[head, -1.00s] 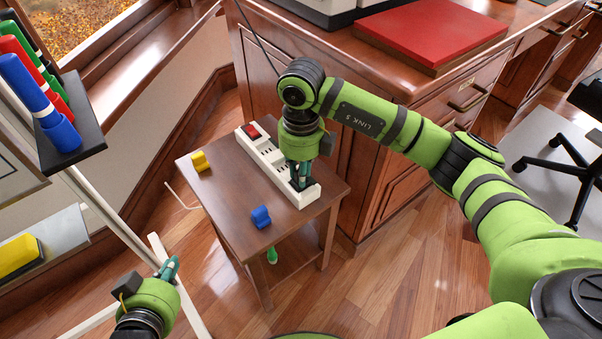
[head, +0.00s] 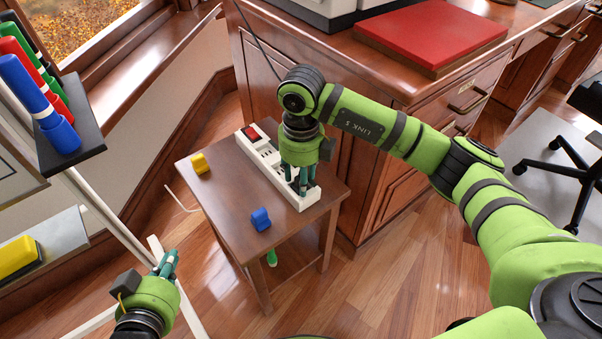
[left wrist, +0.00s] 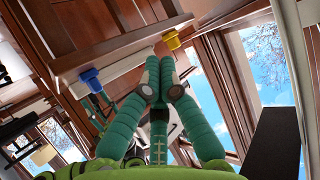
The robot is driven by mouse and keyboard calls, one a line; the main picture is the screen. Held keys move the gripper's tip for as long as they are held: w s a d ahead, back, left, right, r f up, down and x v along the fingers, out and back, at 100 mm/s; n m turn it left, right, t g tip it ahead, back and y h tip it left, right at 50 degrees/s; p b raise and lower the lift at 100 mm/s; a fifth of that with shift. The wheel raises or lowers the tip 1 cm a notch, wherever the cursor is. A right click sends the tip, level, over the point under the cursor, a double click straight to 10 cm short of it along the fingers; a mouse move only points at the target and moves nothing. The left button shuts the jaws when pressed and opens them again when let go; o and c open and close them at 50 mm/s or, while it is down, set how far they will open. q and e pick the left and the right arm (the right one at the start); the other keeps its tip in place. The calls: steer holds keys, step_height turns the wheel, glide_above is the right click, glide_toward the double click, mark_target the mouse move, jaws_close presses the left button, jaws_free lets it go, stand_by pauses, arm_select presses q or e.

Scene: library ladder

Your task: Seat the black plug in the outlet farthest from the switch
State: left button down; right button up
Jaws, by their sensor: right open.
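The white power strip (head: 260,160) lies on the small brown side table, with its red switch (head: 252,132) at the far end. My right gripper (head: 302,186) is open and points down at the strip's near end, the end away from the switch. Its fingers cover that end, and I cannot make out the black plug clearly there, nor whether it is seated. My left gripper (head: 170,262) is off to the left of the table, empty. In the left wrist view its fingertips (left wrist: 161,82) are together.
A yellow plug (head: 200,163) and a blue plug (head: 261,219) lie on the side table (head: 222,196). A green object (head: 271,257) shows below the tabletop. The desk stands close behind; a marker rack (head: 75,150) is at left.

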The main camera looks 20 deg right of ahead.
step_height(320, 180, up, 6)
steer(key=shift+f+p, duration=0.25)
steer(key=shift+p, duration=0.55)
arm_select(q)
steer(key=s+a+f+n+g+y+p, duration=0.1)
steer(key=s+a+f+g+y, duration=0.1)
steer(key=s+a+f+g, duration=0.3)
steer(key=s+f+g, duration=0.4)
steer(key=s, duration=0.3)
steer(key=shift+a+f, duration=0.15)
steer(key=shift+f, duration=0.1)
arm_select(e)
step_height(320, 180, up, 7)
arm_select(q)
steer(key=shift+s, duration=0.2)
arm_select(e)
steer(key=shift+s+f, duration=0.1)
steer(key=shift+f, duration=0.1)
